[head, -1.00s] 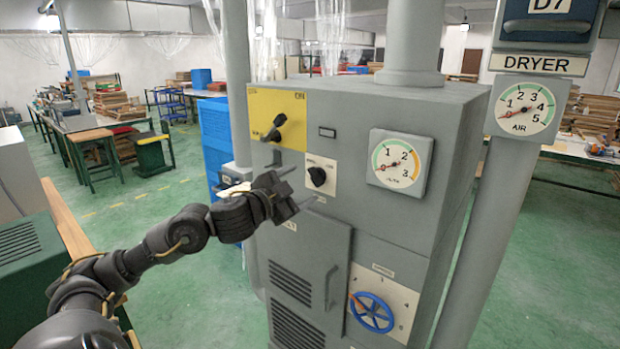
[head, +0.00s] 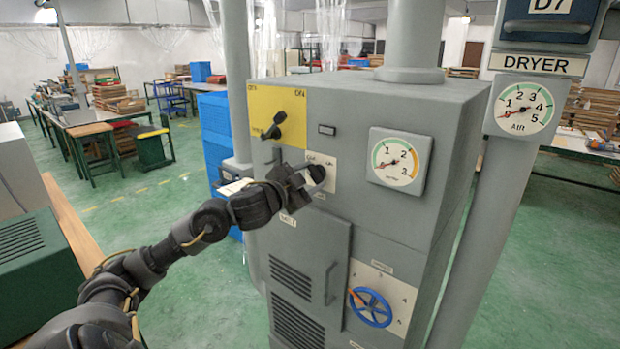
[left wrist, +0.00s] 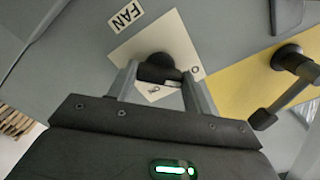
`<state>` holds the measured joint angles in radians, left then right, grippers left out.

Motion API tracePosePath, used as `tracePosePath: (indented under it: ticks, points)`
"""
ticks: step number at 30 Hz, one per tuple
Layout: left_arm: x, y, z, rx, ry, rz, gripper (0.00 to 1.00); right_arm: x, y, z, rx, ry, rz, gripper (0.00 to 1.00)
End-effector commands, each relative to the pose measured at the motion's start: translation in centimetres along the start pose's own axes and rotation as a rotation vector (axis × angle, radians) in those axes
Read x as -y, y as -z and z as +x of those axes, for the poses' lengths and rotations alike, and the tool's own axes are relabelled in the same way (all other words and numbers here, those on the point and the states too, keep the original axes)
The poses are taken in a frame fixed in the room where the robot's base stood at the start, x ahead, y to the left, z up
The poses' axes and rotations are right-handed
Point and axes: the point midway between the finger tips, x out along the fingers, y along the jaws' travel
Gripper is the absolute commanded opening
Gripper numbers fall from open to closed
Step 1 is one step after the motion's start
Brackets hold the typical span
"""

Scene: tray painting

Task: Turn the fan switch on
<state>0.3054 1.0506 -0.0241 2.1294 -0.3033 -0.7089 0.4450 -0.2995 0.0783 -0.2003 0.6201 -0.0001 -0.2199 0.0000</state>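The fan switch is a black round knob (head: 316,173) on a pale plate on the front of the grey dryer cabinet. It also shows in the left wrist view as a dark knob (left wrist: 160,66) on a cream plate, beside a "FAN" label (left wrist: 126,17). My left gripper (head: 306,180) is at the knob, and in the left wrist view its two fingers (left wrist: 160,82) stand apart on either side of it. I cannot tell whether the fingers touch the knob. My right gripper is in neither view.
A black lever switch (head: 273,127) on a yellow panel (head: 290,104) sits above and left of the knob. A round gauge (head: 398,161) is to the right. A blue handwheel (head: 370,307) and a door handle (head: 330,286) are below.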

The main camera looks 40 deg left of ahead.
Motion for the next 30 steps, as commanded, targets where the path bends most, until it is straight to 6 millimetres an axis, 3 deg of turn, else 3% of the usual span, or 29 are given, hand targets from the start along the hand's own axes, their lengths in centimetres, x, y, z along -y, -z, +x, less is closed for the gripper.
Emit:
tracePosePath:
  ticks: [2, 14, 30]
  points:
    - [0.0, 0.0, 0.0, 0.0, 0.0, 0.0, 0.27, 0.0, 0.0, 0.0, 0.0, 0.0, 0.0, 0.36]
    - [-0.1, -0.1, 0.0, 0.0, 0.001, 0.084, 0.27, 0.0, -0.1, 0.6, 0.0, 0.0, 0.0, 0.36]
    - [-0.1, -0.2, 0.0, 0.0, 0.002, 0.552, 0.27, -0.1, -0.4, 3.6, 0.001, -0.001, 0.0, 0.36]
